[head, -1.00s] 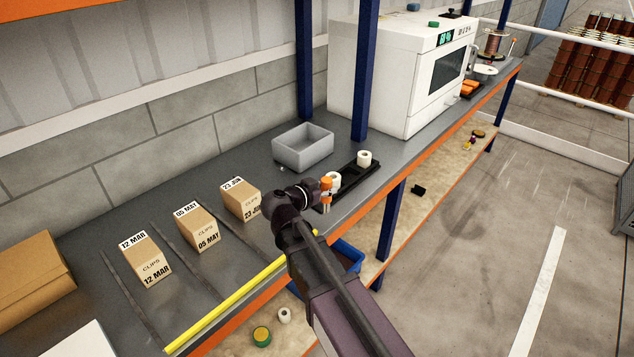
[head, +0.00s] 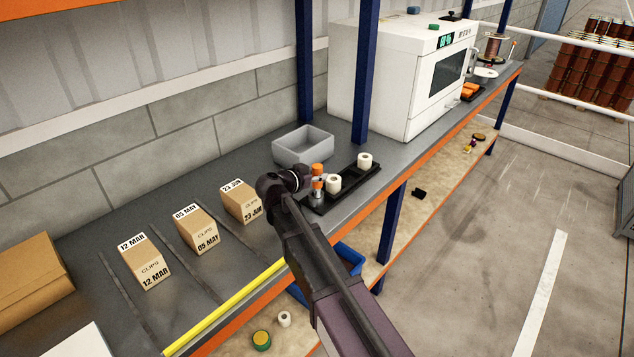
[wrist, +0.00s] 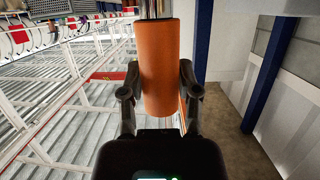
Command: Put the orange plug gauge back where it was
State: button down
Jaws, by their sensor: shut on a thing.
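The orange plug gauge (head: 317,171) is upright in my gripper (head: 311,181), with its greyish lower part below the fingers. In the wrist view the gauge's orange handle (wrist: 158,60) stands between the two dark fingers (wrist: 158,88), which are shut on it. The gauge is at the left end of a black tray (head: 352,182) on the bench. I cannot tell whether its lower end touches the tray. Two white rolls stand in the tray, one (head: 334,184) just right of the gauge and one (head: 365,160) farther along.
A grey bin (head: 303,146) stands behind the tray. Three clip boxes (head: 241,202) stand to the left on the bench. A blue post (head: 364,75) and a white oven-like machine (head: 395,80) are beyond. A yellow strip (head: 225,308) runs along the bench's front edge.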

jog(key=shift+w+a, duration=0.15)
jog(key=shift+w, duration=0.25)
jog(key=shift+w+f+b, duration=0.25)
jog(key=shift+f+b, duration=0.35)
jog(key=shift+f, duration=0.1)
jog(key=shift+f+b, duration=1.15)
jog(key=shift+b, duration=0.05)
jog(key=shift+f, duration=0.2)
jog(key=shift+c, duration=1.6)
grip_release()
jog(key=shift+r, duration=0.1)
jog(key=shift+r, duration=0.1)
jog(key=shift+s+a+r, duration=0.1)
jog(key=shift+s, duration=0.05)
jog(key=p+v, duration=0.3)
jog(key=v, duration=0.8)
jog(key=shift+s+a+p, duration=0.25)
jog(key=shift+s+p, duration=0.05)
jog(key=shift+d+r, duration=0.1)
